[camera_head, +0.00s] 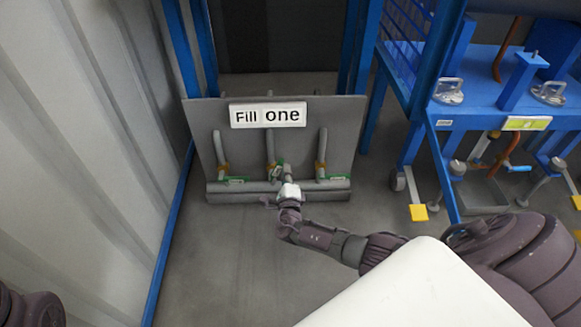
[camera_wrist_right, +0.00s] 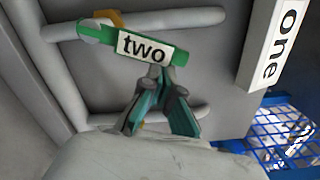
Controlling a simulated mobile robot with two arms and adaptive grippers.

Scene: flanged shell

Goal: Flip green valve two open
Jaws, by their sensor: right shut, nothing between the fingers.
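Green valve two is the middle of three valves on the grey panel (camera_head: 345,130); a little of its green handle (camera_head: 277,171) shows in the head view beside my right gripper (camera_head: 287,176). In the right wrist view the green handle (camera_wrist_right: 96,32), labelled "two", lies at a slight slant, roughly along its pipe stub (camera_wrist_right: 190,17). My right gripper's fingers (camera_wrist_right: 160,73) are shut and empty, with their tips at the lower edge of the label, near its right end. I cannot tell whether they touch it. My left gripper is out of view.
Green valves on the left (camera_head: 235,180) and right (camera_head: 332,178) lie across their pipes. A "Fill one" sign (camera_head: 268,114) tops the panel. A corrugated wall (camera_head: 80,130) is at left, and a blue rack (camera_head: 470,120) at right. The floor (camera_head: 215,250) before the panel is clear.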

